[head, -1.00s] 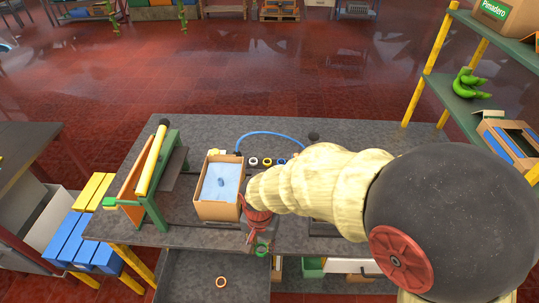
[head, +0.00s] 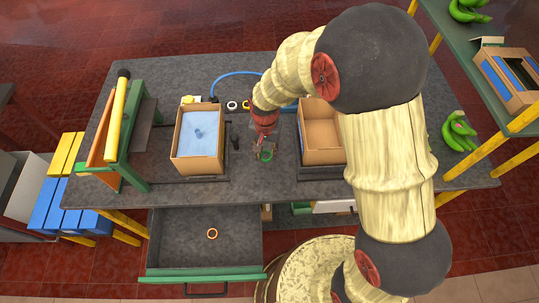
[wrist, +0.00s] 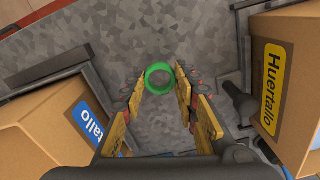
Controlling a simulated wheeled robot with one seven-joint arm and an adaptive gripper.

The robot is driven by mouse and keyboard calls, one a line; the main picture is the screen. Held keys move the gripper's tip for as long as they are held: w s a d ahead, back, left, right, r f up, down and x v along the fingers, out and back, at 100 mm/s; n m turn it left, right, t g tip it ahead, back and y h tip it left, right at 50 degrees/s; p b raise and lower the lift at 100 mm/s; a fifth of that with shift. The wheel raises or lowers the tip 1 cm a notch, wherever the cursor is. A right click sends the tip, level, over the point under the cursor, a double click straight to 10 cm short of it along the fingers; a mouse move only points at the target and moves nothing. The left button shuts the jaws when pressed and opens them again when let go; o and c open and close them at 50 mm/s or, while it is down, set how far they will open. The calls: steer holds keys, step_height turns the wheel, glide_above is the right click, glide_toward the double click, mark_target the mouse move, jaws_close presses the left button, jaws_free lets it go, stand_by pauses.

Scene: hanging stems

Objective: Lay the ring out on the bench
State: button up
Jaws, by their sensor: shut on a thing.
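A green ring (wrist: 160,78) is between the fingertips of my gripper (wrist: 161,88) in the wrist view, and the fingers are shut on it. In the head view my gripper (head: 265,145) points down with the green ring (head: 266,154) at its tip, over the grey bench (head: 262,187) between two cardboard boxes. I cannot tell how high the ring is above the bench top. An orange ring (head: 212,234) lies in the open drawer (head: 180,240) below the bench front.
A box with a light blue inside (head: 200,132) stands left of my gripper, an open cardboard box (head: 321,135) right of it. White and other small rings (head: 232,105) and a blue hose (head: 235,74) lie behind. A green frame with a yellow bar (head: 120,125) stands at the left.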

mark_target(269, 152)
steer(key=w+f, duration=0.1)
steer(key=w+d+f, duration=0.1)
steer(key=shift+d+f, duration=0.15)
steer(key=shift+f, duration=0.2)
steer(key=shift+w+d+f+b, duration=0.1)
steer(key=shift+f+b, duration=0.15)
steer(key=shift+f, duration=0.65)
steer(key=shift+w+d+f+b, duration=0.1)
steer(key=shift+f+b, duration=0.15)
steer(key=shift+f, duration=0.65)
steer(key=shift+a+f, duration=0.1)
steer(key=shift+f, duration=0.05)
steer(key=o, duration=0.8)
steer(key=shift+c, duration=0.2)
step_height(269, 152, up, 12)
steer(key=p, duration=0.2)
steer(key=shift+r, duration=0.25)
